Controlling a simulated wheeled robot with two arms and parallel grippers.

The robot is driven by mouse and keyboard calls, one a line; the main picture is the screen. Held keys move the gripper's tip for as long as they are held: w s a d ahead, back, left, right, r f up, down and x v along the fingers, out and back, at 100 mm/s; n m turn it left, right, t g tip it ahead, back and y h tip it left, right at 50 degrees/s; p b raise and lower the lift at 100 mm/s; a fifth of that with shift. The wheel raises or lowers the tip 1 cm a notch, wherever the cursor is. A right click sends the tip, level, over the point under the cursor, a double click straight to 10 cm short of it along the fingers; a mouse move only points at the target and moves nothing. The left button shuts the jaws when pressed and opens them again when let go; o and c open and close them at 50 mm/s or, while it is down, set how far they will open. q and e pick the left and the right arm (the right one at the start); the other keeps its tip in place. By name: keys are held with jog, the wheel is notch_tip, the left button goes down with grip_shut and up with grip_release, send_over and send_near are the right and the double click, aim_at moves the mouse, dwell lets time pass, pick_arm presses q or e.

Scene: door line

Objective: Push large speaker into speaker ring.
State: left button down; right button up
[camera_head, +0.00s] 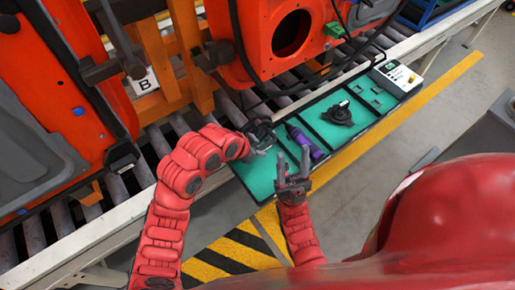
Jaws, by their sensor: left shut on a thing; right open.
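The speaker ring (292,34) is a round dark opening in the orange door panel at the top middle. My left gripper (262,146) is shut on a black round part (262,129), which looks like the large speaker, over the left part of the teal tray. It is below and to the left of the ring, apart from it. The gripper partly hides the part. My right gripper (293,158) is open and empty over the tray's front edge, its fingers pointing up in the picture.
The teal tray (262,178) holds a purple tool (306,142), another black speaker-like part (340,113) and a white box (397,79) at its right end. A green clip (334,30) is beside the ring. Another orange door (75,60) stands at left. Rollers run behind the tray.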

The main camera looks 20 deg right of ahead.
pick_arm(q)
jog(key=s+d, duration=0.2)
jog(key=s, duration=0.4)
jog(key=shift+d+f, duration=0.15)
jog(key=shift+f, duration=0.05)
dwell(0.6)
jog(key=shift+r, duration=0.1)
